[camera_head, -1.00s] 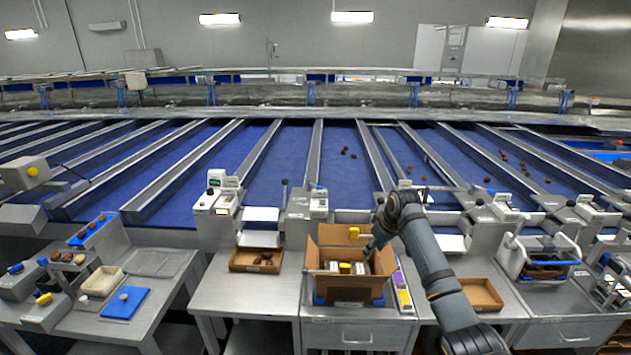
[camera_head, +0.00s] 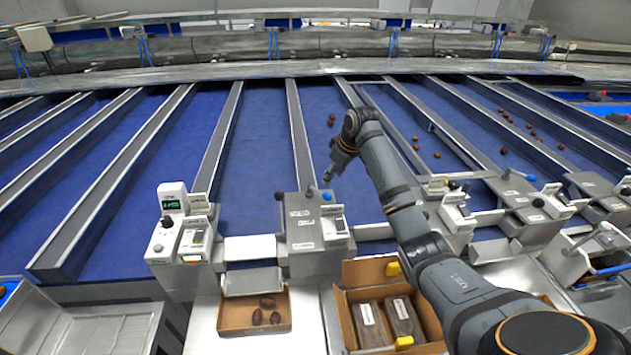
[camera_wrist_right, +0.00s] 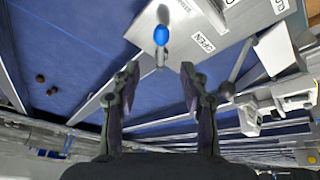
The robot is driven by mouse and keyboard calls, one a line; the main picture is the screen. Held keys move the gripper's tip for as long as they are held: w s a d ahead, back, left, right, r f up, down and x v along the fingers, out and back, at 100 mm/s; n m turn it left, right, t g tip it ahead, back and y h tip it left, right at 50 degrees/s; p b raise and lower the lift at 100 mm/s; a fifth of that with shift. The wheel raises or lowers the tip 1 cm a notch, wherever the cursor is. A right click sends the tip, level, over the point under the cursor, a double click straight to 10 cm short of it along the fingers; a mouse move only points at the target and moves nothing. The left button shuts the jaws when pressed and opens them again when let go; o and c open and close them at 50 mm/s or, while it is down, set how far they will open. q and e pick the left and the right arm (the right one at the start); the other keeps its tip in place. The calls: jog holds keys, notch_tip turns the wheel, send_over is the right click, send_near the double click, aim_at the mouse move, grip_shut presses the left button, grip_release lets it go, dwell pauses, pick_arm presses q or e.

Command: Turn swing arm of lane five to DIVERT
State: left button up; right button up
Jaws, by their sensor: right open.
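My right gripper (camera_head: 331,175) is over the blue lanes, just beyond a grey lane control box (camera_head: 304,240). It is open and empty in the right wrist view (camera_wrist_right: 160,75). A small lever with a blue knob (camera_head: 326,196) stands on that box, close to the gripper. In the wrist view the blue knob (camera_wrist_right: 161,35) lies ahead of the gap between the fingers, with no contact visible. A label reading OPEN (camera_wrist_right: 203,42) is on the box near it. I cannot read a lane number or a DIVERT mark. My left gripper is out of view.
A carton (camera_head: 345,300) with packs of dates stands below my right arm. A shallow box of dates (camera_head: 228,315) lies to its left. A control box with a display (camera_head: 172,205) stands left. Metal dividers (camera_head: 300,130) separate the lanes; loose dates lie on some.

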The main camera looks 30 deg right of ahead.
jog(key=s, duration=0.2)
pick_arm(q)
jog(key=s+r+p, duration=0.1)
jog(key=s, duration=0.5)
pick_arm(e)
jog(key=p, duration=0.2)
send_over(327, 194)
jog(key=s, duration=0.2)
jog(key=f, duration=0.4)
jog(key=shift+s+d+f, duration=0.15)
jog(key=shift+s+f, duration=0.05)
jog(key=shift+f, duration=0.15)
jog(key=x, duration=0.4)
jog(key=shift+w+f, duration=0.1)
jog(key=shift+w, duration=0.15)
jog(key=shift+f, duration=0.15)
jog(key=shift+s+f, duration=0.1)
jog(key=c, duration=0.9)
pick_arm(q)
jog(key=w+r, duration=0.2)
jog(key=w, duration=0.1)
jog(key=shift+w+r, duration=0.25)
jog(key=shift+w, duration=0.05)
pick_arm(e)
grip_shut()
